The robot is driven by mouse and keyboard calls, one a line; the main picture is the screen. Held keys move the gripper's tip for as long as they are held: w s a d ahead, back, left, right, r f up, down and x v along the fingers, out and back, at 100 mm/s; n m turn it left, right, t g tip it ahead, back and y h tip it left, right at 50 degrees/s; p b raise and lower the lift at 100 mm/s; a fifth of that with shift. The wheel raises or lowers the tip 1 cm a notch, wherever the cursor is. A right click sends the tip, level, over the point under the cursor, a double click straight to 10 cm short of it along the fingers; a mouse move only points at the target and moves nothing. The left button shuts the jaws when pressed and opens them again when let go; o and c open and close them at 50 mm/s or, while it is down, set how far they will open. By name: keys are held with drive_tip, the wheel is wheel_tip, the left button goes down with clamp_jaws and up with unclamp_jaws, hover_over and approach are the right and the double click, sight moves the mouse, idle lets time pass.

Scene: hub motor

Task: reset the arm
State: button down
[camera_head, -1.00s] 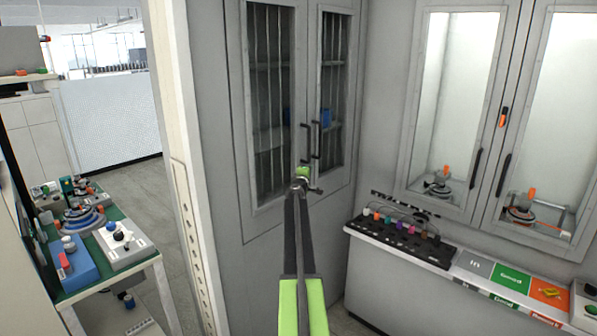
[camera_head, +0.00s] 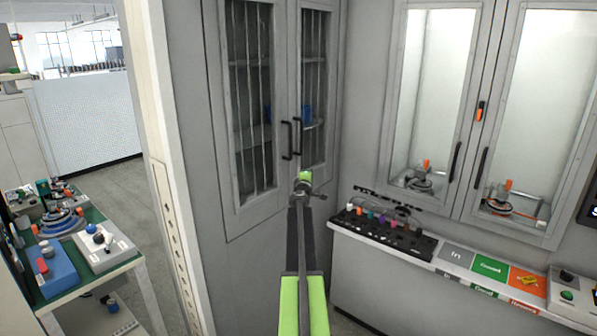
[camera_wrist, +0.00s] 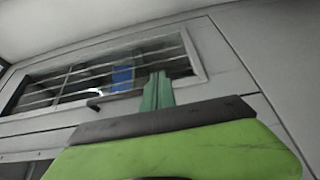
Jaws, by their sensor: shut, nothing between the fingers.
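My arm reaches forward in the middle of the head view, with a green link at the bottom and a dark link beyond it. My gripper (camera_head: 306,182) is at its far end, in front of the grey barred cabinet (camera_head: 225,205). In the wrist view, my gripper (camera_wrist: 157,85) shows as narrow green fingers lying together, shut and empty. Behind them is the cabinet's barred window (camera_wrist: 60,83) with a blue object (camera_wrist: 122,78) inside. The gap between my gripper and the cabinet is hard to judge.
At right, a counter (camera_head: 380,262) carries a black rack (camera_head: 385,233) and coloured labelled tiles (camera_head: 490,266) below lit glass cabinets (camera_head: 435,90). At left, a green-topped workbench (camera_head: 75,278) holds several devices. A pale door post (camera_head: 165,170) stands beside it. Open floor (camera_head: 110,190) shows behind the bench.

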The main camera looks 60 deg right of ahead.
drive_tip(key=shift+s+a, duration=0.1)
drive_tip(key=shift+s, duration=1.4)
drive_tip(key=w+a+f+m+g+y, duration=0.1)
drive_tip(key=w+a+f+m, duration=0.15)
drive_tip(key=a, duration=0.45)
drive_tip(key=w+a+f+m, duration=0.1)
drive_tip(key=w+a, duration=0.3)
drive_tip(key=a, duration=0.3)
drive_tip(key=w+a+f+m+g+y, duration=0.1)
drive_tip(key=w+a+f+m, duration=0.1)
drive_tip(key=w+a, duration=0.35)
drive_tip(key=w+a+f+m+g+y, duration=0.1)
drive_tip(key=a+f+y, duration=0.3)
drive_tip(key=a, duration=1.1)
drive_tip(key=w+a+f+m+y, duration=0.15)
drive_tip(key=a+f, duration=0.55)
drive_tip(key=a, duration=0.7)
drive_tip(key=s+a+f+n+g+y, duration=0.1)
drive_tip(key=s+a+f+y, duration=0.1)
drive_tip(key=a, duration=1.1)
drive_tip(key=s+a+f+n+g+y, duration=0.1)
drive_tip(key=s+a+y, duration=0.3)
drive_tip(key=a, duration=0.9)
drive_tip(key=s+a+f+n+g+y, duration=0.1)
drive_tip(key=s+a+f+g+y, duration=0.1)
drive_tip(key=s+a, duration=0.5)
drive_tip(key=a+f+y, duration=0.1)
drive_tip(key=a+f, duration=0.1)
drive_tip(key=a, duration=0.4)
drive_tip(key=shift+a+f, duration=0.1)
